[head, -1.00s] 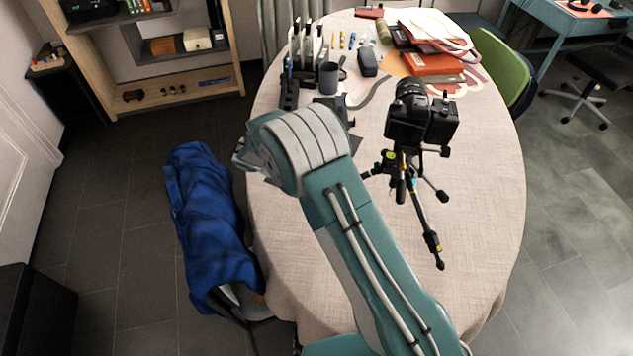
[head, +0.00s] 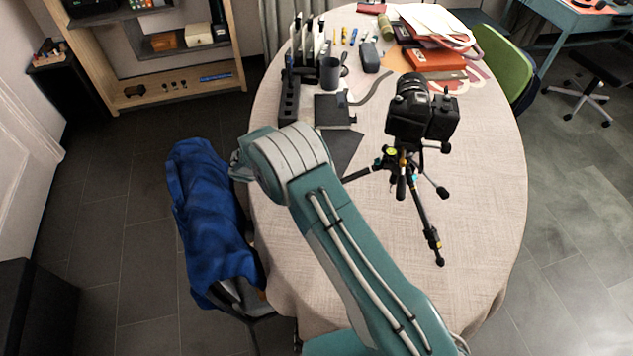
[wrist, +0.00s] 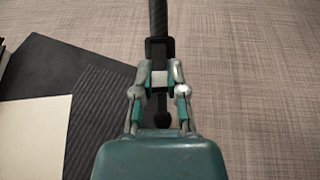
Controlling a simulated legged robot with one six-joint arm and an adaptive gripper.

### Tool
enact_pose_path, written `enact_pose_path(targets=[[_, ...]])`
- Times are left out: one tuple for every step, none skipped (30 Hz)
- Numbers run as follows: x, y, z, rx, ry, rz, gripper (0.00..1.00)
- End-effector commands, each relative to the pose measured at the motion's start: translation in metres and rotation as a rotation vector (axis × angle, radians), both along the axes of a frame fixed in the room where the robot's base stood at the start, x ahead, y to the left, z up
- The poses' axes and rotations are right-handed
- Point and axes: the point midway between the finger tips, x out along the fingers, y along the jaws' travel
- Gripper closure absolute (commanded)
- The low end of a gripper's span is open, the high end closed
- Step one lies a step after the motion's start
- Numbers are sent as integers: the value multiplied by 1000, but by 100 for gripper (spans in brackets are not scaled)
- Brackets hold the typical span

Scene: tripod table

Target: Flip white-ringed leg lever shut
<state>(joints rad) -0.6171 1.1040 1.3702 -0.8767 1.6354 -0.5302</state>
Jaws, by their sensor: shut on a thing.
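The black tripod (head: 402,180) stands on the table with a camera (head: 420,112) on top. One leg points toward the front right. Another leg (head: 357,174) reaches left, and my arm hides its end. In the wrist view a dark leg (wrist: 157,18) comes down from the top edge to a black clamp (wrist: 160,46). My gripper (wrist: 162,76) is shut at this clamp, with its fingertips on either side. The dark rounded leg end (wrist: 162,120) shows between the fingers. I cannot make out a white ring or the lever's exact angle. My arm hides the gripper in the head view.
A dark flat sheet (wrist: 95,110) and a black item with a pale panel (wrist: 35,140) lie left of the leg. The front right tablecloth (head: 480,220) is clear.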

Motion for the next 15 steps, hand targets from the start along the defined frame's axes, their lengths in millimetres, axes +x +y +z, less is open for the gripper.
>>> enact_pose_path(targets=[[0, 1, 2, 0, -3, 2, 100], [0, 1, 2, 0, -3, 2, 100], [0, 1, 2, 0, -3, 1, 66], [0, 1, 2, 0, -3, 1, 52], [0, 1, 2, 0, -3, 1, 47], [0, 1, 1, 1, -3, 1, 47], [0, 1, 1, 1, -2, 2, 47], [0, 1, 1, 1, -1, 1, 47], [0, 0, 1, 1, -1, 1, 47], [1, 0, 1, 1, -1, 1, 47], [1, 0, 1, 2, 0, 1, 47], [1, 0, 1, 2, 0, 1, 47], [1, 0, 1, 2, 0, 1, 47], [1, 0, 0, 2, 0, 1, 47], [1, 0, 1, 2, 0, 1, 47]])
